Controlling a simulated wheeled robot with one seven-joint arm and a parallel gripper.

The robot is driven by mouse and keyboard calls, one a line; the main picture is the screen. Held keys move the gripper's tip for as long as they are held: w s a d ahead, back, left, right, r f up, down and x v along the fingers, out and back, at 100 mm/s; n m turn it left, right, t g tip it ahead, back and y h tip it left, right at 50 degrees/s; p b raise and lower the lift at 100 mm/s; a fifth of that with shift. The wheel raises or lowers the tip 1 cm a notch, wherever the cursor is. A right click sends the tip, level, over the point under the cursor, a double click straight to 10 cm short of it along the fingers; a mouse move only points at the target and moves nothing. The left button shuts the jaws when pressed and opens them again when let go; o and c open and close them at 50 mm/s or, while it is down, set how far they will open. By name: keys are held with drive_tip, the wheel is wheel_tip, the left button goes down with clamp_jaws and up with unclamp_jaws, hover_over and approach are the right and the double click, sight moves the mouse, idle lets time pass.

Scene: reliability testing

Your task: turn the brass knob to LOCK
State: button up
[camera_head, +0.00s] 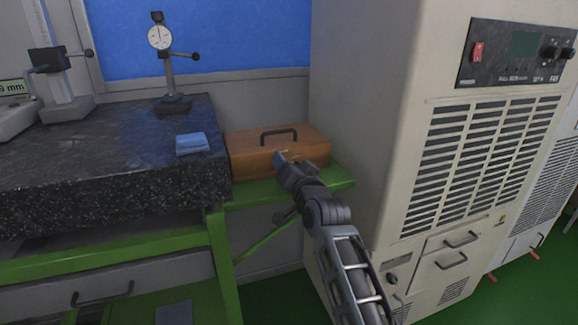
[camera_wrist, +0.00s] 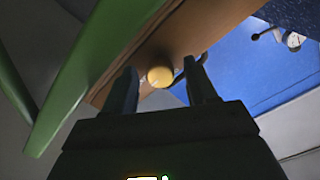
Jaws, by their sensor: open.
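The brass knob (camera_wrist: 160,76) is a round yellowish piece on the front of the brown wooden case (camera_wrist: 183,30). In the head view the same case (camera_head: 240,157) sits on the green bench, and my gripper covers its knob or makes it too small to pick out. My gripper (camera_head: 285,158) reaches up to the case front. In the wrist view my gripper (camera_wrist: 160,68) is open, one finger on each side of the knob, with a visible gap on both sides. How far the knob lies between the fingers is unclear. No LOCK marking is readable.
A dark granite plate (camera_head: 90,150) with a dial gauge stand (camera_head: 170,75) and a blue cloth (camera_head: 192,143) is at the left. A tall beige cabinet (camera_head: 375,110) stands close on the right. Green bench legs (camera_head: 224,260) are below.

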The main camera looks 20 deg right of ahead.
drive_tip(key=s, duration=0.8)
idle(0.4)
drive_tip(key=s+d+f+n+g, duration=0.15)
drive_tip(key=s+f, duration=0.35)
drive_tip(key=s, duration=0.5)
drive_tip(key=s+d+f+n, duration=0.15)
drive_tip(key=s+f, duration=0.25)
drive_tip(key=s, duration=0.5)
drive_tip(key=s+f+n, duration=0.2)
drive_tip(key=s+f, duration=0.3)
drive_tip(key=s, duration=0.5)
drive_tip(key=s+a+r+n+g, duration=0.1)
drive_tip(key=s+r, duration=0.2)
drive_tip(key=s, duration=0.9)
drive_tip(key=s+a+r+n, duration=0.1)
drive_tip(key=s+r, duration=0.3)
drive_tip(key=s, duration=0.9)
drive_tip(key=shift+a+r+g, duration=0.2)
drive_tip(key=shift+a+g, duration=0.15)
drive_tip(key=shift+a, duration=0.15)
